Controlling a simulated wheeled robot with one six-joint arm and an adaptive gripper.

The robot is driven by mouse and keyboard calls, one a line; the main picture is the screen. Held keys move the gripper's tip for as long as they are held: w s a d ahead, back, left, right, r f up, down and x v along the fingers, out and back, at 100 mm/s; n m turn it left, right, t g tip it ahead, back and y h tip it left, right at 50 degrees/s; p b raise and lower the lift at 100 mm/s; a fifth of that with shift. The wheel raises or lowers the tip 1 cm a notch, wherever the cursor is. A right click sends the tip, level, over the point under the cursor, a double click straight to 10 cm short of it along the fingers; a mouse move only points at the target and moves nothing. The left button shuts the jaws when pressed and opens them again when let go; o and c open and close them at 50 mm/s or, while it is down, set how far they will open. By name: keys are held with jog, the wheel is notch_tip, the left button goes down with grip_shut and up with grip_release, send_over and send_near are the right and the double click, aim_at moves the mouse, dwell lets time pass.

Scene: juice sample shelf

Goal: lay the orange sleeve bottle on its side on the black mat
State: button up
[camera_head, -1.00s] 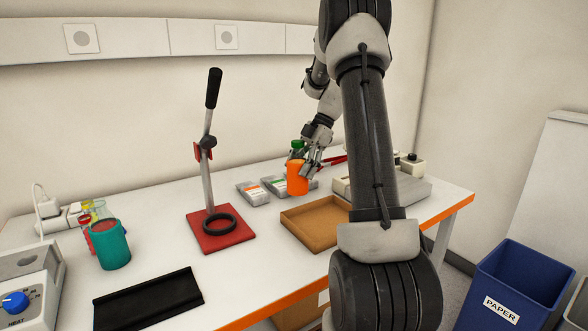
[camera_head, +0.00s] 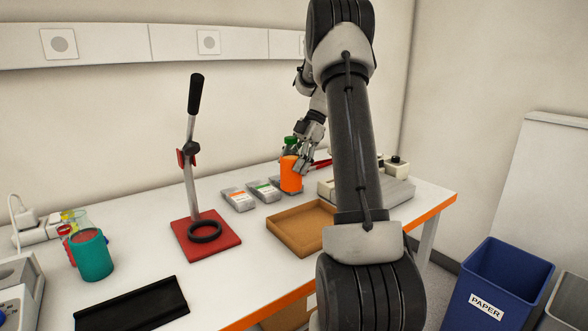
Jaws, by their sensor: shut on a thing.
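The orange sleeve bottle (camera_head: 291,176), with a green cap, is upright at the back of the table behind the brown tray. My gripper (camera_head: 303,163) is shut on it from the upper right, near the top of the sleeve. Whether the bottle's base touches the table I cannot tell. The black mat (camera_head: 132,305) lies bare at the front left of the table.
A red press stand (camera_head: 206,235) with a tall lever stands between the mat and the bottle. The brown tray (camera_head: 297,243) lies in front of the bottle. A teal cup (camera_head: 93,256) is at left. Grey packets (camera_head: 238,199) lie left of the bottle. A blue paper bin (camera_head: 495,285) is at right.

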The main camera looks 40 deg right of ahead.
aim_at(291, 137)
jog(key=shift+r, duration=5)
